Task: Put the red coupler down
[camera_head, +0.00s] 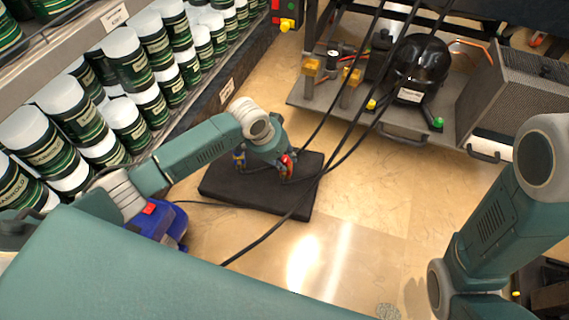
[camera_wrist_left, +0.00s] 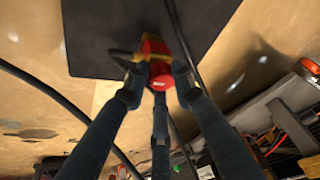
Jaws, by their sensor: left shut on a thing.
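The red coupler (camera_wrist_left: 153,62), red with yellow parts and a black hose, is between the fingers of my left gripper (camera_wrist_left: 158,88) in the left wrist view. The fingers are shut on it. In the head view the red coupler (camera_head: 288,164) shows beside my left gripper (camera_head: 281,169), above the black mat (camera_head: 225,190) on the floor. I cannot tell whether the coupler touches the mat. My right arm comes in at the right of the head view, but its gripper is out of view.
Black hoses (camera_head: 262,238) cross the floor and mat. A cart with a black pump (camera_head: 420,62) stands at upper right. Shelves of green-and-white cans (camera_head: 125,60) line the left.

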